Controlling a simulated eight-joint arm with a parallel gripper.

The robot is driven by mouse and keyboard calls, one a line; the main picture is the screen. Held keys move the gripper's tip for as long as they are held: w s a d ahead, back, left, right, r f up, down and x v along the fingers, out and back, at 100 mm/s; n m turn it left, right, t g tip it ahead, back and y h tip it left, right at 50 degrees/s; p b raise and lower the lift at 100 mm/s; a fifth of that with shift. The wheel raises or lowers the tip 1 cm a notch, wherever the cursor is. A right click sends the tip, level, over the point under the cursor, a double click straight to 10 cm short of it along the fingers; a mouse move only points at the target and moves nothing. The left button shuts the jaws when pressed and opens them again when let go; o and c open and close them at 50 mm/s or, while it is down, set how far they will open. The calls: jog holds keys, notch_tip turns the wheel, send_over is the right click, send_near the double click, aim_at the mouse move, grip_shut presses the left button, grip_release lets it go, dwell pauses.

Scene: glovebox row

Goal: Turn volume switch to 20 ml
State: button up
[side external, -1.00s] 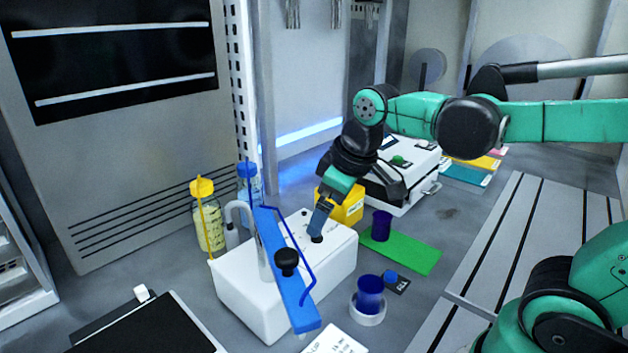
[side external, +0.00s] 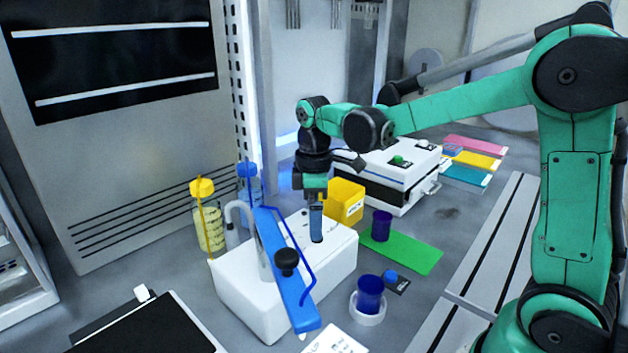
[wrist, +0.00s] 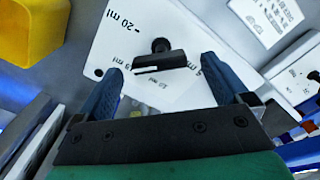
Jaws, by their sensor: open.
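The volume switch (wrist: 160,62) is a black knob with a flat bar on the white box (side external: 340,262). In the wrist view, marks around it include "20 ml" (wrist: 114,14) at the upper left and smaller ml marks to the left, right and below. I cannot tell which mark the switch points at. My gripper (wrist: 162,70) is open, with one blue finger on each side of the bar and gaps at both ends. In the side view my gripper (side external: 316,236) points straight down at the box top and hides the switch.
A blue tilted bar (side external: 285,270) with a black knob (side external: 287,262) stands on the box's left. A yellow box (side external: 343,203) is behind. Bottles (side external: 208,228) stand behind left.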

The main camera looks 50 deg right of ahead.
jog(key=shift+f, duration=0.2)
jog(key=c, duration=1.3)
jog(key=m, duration=0.4)
jog(key=shift+d+m, duration=0.1)
jog(key=shift+m, duration=0.2)
jog(key=m, duration=0.4)
jog(key=shift+d, duration=0.1)
jog(key=shift+m, duration=0.3)
jog(key=o, duration=1.3)
